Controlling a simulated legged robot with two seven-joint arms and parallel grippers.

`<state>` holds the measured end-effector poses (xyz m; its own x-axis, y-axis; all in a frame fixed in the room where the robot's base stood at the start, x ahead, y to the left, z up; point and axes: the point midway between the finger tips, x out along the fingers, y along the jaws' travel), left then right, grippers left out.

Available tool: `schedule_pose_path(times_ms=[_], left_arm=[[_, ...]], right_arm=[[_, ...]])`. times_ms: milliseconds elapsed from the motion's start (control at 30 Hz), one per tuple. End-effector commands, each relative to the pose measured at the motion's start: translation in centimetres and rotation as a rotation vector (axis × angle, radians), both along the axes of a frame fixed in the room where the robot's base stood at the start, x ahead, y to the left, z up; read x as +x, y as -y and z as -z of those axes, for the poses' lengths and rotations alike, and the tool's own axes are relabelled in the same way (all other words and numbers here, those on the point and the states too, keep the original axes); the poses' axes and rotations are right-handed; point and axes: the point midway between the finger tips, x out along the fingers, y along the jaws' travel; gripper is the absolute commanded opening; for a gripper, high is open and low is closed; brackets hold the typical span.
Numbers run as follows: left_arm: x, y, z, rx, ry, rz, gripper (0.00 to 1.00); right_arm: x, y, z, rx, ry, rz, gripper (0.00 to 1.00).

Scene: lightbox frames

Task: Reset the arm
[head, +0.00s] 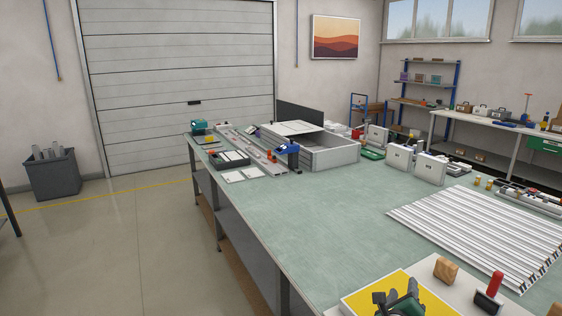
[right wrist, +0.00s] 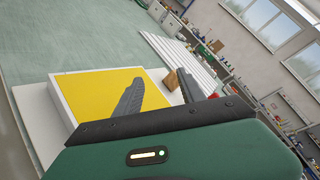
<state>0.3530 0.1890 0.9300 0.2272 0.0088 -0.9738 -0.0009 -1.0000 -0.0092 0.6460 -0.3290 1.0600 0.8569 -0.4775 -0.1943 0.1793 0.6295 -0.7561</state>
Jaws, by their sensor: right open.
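My right gripper (head: 396,293) is at the bottom edge of the head view, above a yellow panel with a white frame (head: 358,300). In the right wrist view its two dark fingers (right wrist: 158,78) are spread apart with nothing between them. The yellow panel (right wrist: 92,92) lies beyond the fingers there, partly hidden by my gripper body. My left gripper is in neither view.
A wooden block (head: 446,270) and a red-handled tool (head: 494,286) stand near my right gripper. White striped profiles (head: 480,235) lie on the right of the green bench (head: 300,225). An open grey case (head: 330,153) sits at the back. The bench middle is clear.

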Motion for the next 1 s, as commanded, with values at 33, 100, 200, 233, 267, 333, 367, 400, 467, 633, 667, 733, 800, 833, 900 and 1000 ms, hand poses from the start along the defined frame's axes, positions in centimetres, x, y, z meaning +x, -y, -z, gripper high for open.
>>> schedule_pose_path(times_ms=[33, 100, 200, 233, 267, 333, 367, 400, 467, 633, 667, 733, 800, 833, 900, 1000], left_arm=[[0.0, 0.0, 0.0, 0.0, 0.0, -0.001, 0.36], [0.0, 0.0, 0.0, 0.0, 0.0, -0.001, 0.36], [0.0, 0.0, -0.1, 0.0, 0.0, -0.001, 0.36], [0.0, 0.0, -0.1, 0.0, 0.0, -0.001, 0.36], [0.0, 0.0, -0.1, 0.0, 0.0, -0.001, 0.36], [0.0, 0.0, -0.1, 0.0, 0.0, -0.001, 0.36], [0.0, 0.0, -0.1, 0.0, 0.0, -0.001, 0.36], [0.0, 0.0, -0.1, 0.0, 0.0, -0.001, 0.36], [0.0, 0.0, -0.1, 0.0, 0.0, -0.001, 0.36], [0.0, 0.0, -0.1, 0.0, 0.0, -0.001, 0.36], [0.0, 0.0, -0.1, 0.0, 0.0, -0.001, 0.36], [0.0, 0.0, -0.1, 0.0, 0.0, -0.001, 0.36], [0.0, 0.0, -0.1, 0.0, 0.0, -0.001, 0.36], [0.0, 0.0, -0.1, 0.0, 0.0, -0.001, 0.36], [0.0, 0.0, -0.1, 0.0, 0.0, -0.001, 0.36], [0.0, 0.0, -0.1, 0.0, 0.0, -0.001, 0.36]], right_arm=[[-0.2, -2.1, 0.4, -0.091, -0.092, -0.099, 0.47], [-1.1, -4.9, 1.7, -0.255, -0.25, -0.264, 0.47], [-4.3, -9.1, 4.5, -0.561, -0.51, -0.573, 0.47], [-6.0, -10.2, 5.6, -0.674, -0.598, -0.69, 0.47], [-8.0, -11.2, 6.7, -0.794, -0.685, -0.816, 0.47], [-13.6, -12.7, 9.3, -1.069, -0.865, -1.129, 0.47], [-16.0, -13.0, 10.1, -1.168, -0.922, -1.255, 0.47], [-19.1, -13.2, 11.1, -1.284, -0.981, -1.412, 0.47], [-23.0, -13.0, 12.1, -1.416, -1.036, -1.615, 0.47], [-27.7, -12.5, 13.0, -1.557, -1.073, -1.872, 0.47], [-27.7, -12.5, 13.0, -1.557, -1.073, -1.872, 0.47], [-27.7, -12.5, 13.0, -1.557, -1.073, -1.872, 0.47], [-27.7, -12.5, 13.0, -1.557, -1.073, -1.872, 0.47], [-27.7, -12.5, 13.0, -1.557, -1.073, -1.872, 0.47], [-27.7, -12.5, 13.0, -1.557, -1.073, -1.872, 0.47], [-27.7, -12.5, 13.0, -1.557, -1.073, -1.872, 0.47]])
